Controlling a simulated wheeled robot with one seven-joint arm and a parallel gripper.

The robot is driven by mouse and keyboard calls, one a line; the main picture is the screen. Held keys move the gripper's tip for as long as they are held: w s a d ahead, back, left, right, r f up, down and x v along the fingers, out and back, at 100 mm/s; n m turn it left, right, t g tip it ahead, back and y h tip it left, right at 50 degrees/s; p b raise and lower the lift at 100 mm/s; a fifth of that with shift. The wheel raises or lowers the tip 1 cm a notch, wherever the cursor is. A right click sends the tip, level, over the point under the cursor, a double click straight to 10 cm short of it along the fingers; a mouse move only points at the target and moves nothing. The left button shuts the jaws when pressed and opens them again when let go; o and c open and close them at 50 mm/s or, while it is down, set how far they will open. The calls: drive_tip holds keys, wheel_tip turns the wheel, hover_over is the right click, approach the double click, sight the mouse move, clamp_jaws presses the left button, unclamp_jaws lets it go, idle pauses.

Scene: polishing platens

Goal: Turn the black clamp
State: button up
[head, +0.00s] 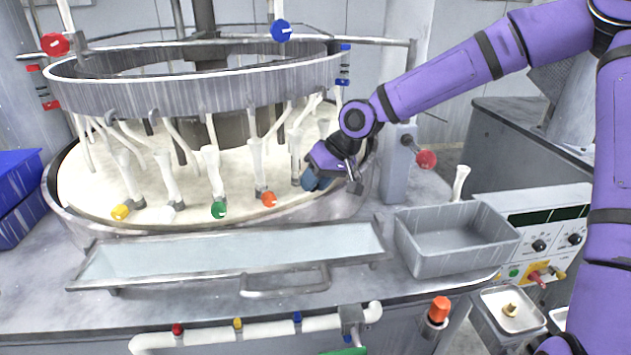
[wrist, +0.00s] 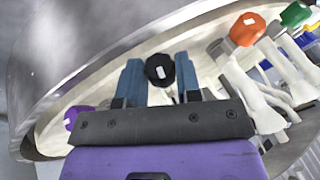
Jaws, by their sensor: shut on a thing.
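The black clamp (wrist: 160,69) shows in the wrist view as a round, lobed black knob with a small white mark. It sits at the rim of the cream platen (wrist: 55,128). My gripper (wrist: 159,80) has its two blue fingers on either side of the knob and is shut on it. In the head view my gripper (head: 314,181) is low at the right side of the round platen, near its rim. The black clamp is hidden behind my gripper there.
Beside the black clamp are an orange clamp knob (wrist: 247,29), a green one (wrist: 295,14) and a purple one (wrist: 75,117). A grey ring (head: 190,95) hangs above the platen. A long shallow tray (head: 230,252) and a grey bin (head: 455,262) stand in front.

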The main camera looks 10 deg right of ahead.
drive_tip(key=o, duration=0.6)
drive_tip(key=shift+o, duration=0.2)
drive_tip(key=shift+r, duration=0.1)
drive_tip(key=v, duration=1)
drive_tip(key=shift+d+r, duration=0.2)
drive_tip(key=shift+r, duration=0.1)
